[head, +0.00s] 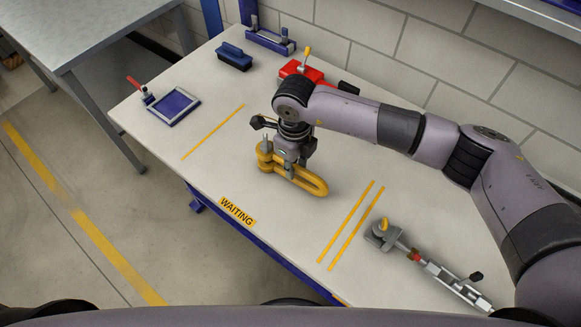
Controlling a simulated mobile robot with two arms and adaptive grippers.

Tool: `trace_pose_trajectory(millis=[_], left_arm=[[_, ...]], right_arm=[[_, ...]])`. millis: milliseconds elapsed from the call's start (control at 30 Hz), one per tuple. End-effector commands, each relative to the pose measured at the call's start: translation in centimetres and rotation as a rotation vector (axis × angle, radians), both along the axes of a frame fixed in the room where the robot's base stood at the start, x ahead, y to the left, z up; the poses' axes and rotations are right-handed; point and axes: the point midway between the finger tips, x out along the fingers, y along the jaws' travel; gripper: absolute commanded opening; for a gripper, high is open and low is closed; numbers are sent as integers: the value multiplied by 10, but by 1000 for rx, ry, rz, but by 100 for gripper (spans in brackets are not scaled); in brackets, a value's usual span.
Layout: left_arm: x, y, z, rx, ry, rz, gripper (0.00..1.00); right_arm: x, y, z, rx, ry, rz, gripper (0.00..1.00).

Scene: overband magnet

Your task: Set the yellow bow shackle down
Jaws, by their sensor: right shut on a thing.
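The yellow bow shackle (308,181) is on or just above the white tabletop, in the middle of the head view. It lies between the single yellow line on the left and the double yellow lines on the right, behind the WAITING label (238,211). My right gripper (287,167) points down and is shut on the shackle near its left, pin end. The gripper hides part of the shackle. I cannot tell whether the shackle touches the table. My left gripper does not show.
The workbench (200,181) has free room left of the shackle. A grey clamp-like tool (420,262) lies at the right. A blue framed tray (173,107), a blue brush-like block (234,57) and a red device (301,70) stand farther back. A wall closes the rear.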

Motion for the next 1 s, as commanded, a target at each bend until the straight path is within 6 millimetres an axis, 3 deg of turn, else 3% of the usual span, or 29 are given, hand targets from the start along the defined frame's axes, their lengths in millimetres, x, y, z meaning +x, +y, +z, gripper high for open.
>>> trace_pose_trajectory(millis=[1000], left_arm=[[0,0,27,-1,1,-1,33]], right_arm=[[1,0,52,2,-2,-1,0]])
